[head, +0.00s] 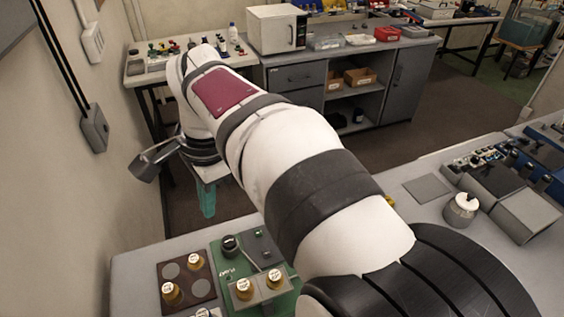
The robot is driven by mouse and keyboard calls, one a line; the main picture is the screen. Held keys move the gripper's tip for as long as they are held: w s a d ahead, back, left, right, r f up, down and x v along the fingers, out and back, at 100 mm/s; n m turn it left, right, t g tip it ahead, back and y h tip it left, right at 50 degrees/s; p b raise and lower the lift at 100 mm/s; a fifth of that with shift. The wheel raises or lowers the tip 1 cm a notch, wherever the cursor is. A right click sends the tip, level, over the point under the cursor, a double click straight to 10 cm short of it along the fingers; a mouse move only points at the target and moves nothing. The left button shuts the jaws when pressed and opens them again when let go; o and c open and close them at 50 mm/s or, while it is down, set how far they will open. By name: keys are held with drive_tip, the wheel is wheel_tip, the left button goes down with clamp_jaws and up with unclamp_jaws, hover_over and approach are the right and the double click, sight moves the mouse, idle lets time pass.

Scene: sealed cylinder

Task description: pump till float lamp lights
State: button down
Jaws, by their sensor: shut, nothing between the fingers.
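A green base plate (228,275) lies on the near bench, marked with lettering that seems to read PUMP. On it are a black round knob (230,243), a dark block (262,248), a thin light rod (251,259) and a grey block (262,290) carrying brass-coloured capped pieces (244,288). I cannot make out a float lamp or whether one is lit. My arm hides the plate's right side. My gripper (146,168), a grey metal end at the left, is shut and empty, away from the plate and near the wall.
A brown tray (183,268) with brass pieces and pale discs sits left of the plate. Wall boxes (93,130) are close to my gripper.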

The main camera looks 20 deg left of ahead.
idle(0.4)
drive_tip(key=n+t+h, duration=0.2)
drive_tip(key=n+t, duration=0.7)
drive_tip(key=n, duration=0.5)
hover_over(227, 245)
wheel_tip(227, 245, down, 12)
drive_tip(key=shift+r, duration=0.2)
drive_tip(key=shift+f, duration=4.4)
drive_tip(key=shift+f, duration=0.1)
drive_tip(key=shift+f, duration=0.3)
